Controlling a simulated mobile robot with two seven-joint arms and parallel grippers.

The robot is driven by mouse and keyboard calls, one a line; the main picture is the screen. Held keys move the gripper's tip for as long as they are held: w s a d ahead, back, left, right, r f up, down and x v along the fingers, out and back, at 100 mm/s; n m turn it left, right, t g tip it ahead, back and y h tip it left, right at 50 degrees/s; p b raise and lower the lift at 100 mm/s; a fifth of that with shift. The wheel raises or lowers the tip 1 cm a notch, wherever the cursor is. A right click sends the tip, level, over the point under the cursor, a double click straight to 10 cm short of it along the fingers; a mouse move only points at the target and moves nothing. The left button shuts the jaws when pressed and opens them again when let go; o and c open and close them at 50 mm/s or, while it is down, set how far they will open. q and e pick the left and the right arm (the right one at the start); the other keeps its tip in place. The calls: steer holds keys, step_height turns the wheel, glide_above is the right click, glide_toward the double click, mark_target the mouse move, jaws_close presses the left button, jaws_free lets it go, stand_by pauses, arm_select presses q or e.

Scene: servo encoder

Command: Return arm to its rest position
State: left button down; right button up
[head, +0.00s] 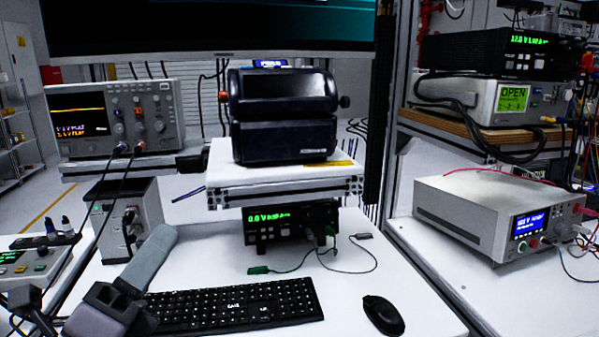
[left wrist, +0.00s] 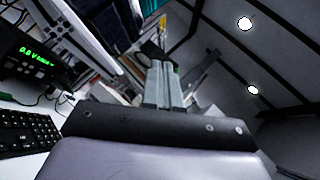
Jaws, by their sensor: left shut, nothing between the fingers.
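My left gripper (left wrist: 162,68) shows in the left wrist view. Its two pale grey fingers are side by side and shut, with nothing held between them. In the head view, grey and dark parts of my left arm come in at the lower left, over the near left edge of the desk and partly in front of the left end of the black keyboard (head: 235,306). My right arm and gripper are not in view.
A black mouse (head: 383,315) lies right of the keyboard. A power supply (head: 291,222) with a green display and leads sits under a white shelf (head: 285,186) bearing a dark device (head: 283,115). An oscilloscope (head: 118,118) stands left. Bench instruments (head: 480,213) stand right.

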arm_select(q)
steer(key=s+a+f+n+g+y, duration=0.1)
steer(key=a+f+n+g+y, duration=0.5)
steer(key=f+n, duration=0.55)
steer(key=s+a+f+n+g+y, duration=0.1)
steer(key=a+f+n+y, duration=0.3)
steer(key=f+n+y, duration=0.7)
steer(key=s+d+f+n+g+h, duration=0.3)
steer(key=s+f+n+g+h, duration=0.2)
steer(key=s+f+n+g, duration=0.75)
steer(key=w+d+f+m+t+h, duration=0.2)
steer(key=f+m+t, duration=0.3)
steer(key=f+t, duration=0.4)
steer(key=shift+d+p, duration=0.45)
steer(key=shift+d, duration=0.1)
steer(key=shift+a+r, duration=0.1)
